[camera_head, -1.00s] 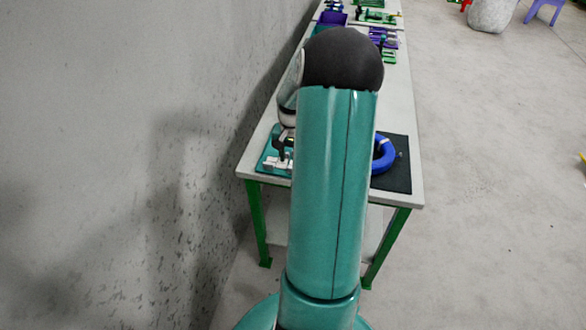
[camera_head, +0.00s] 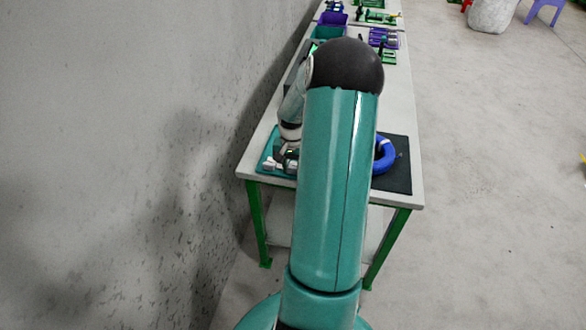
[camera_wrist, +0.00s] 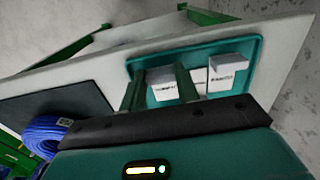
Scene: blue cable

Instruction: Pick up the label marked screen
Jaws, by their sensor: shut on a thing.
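In the wrist view, several white label blocks with small dark print stand in a teal tray (camera_wrist: 255,45). My gripper (camera_wrist: 158,92) has its two green fingers around one white label (camera_wrist: 163,86) and is shut on it, at the tray. The print is too small to read surely, so I cannot tell whether it says screen. Another label (camera_wrist: 228,74) stands to the right, and one is partly hidden behind the right finger. In the head view, my gripper (camera_head: 289,158) is low over the tray (camera_head: 265,151), partly hidden by my arm.
A coiled blue cable (camera_head: 386,155) lies on a dark mat (camera_head: 397,176) on the right of the table (camera_head: 415,150). The grey wall runs close along the left. Purple and green items (camera_head: 383,40) lie farther along the tables. The floor at right is mostly clear.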

